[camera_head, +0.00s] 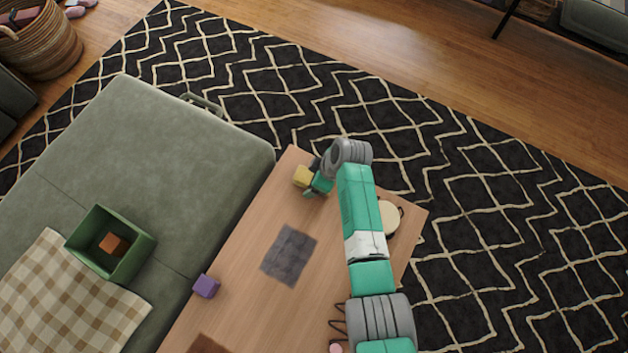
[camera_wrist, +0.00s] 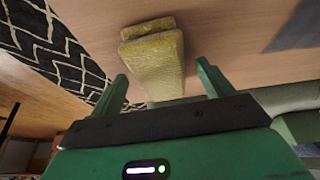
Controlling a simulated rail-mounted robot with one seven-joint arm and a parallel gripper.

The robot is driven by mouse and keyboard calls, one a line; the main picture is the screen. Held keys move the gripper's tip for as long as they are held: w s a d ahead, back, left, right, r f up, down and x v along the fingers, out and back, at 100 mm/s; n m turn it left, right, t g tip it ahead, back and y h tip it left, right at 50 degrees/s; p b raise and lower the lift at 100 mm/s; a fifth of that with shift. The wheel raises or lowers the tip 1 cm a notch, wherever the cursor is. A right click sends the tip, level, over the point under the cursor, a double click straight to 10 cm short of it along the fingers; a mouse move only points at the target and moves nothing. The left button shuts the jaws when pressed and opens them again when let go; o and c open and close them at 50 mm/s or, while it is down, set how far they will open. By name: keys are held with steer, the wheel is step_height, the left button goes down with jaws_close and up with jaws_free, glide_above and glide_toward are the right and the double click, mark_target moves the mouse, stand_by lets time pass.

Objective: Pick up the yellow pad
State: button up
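The yellow pad (camera_head: 302,176) is a small yellow block near the far end of the wooden table (camera_head: 262,262). In the wrist view the yellow pad (camera_wrist: 158,62) appears just beyond and between my fingers, its sides rough like a sponge. My gripper (camera_head: 318,186) is at the right side of the pad in the head view. In the wrist view my gripper (camera_wrist: 162,80) has its two green fingers spread apart, with no contact on the pad visible. Part of the pad's near end lies close to the finger tips.
A round cream item (camera_head: 389,217) is right of my arm. The green sofa (camera_head: 165,160) holds a green box (camera_head: 135,262) with an orange block (camera_head: 114,244) inside.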

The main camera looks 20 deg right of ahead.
steer(key=c, duration=1)
step_height(320, 180, up, 10)
steer(key=p, duration=0.5)
steer(key=shift+p, duration=0.35)
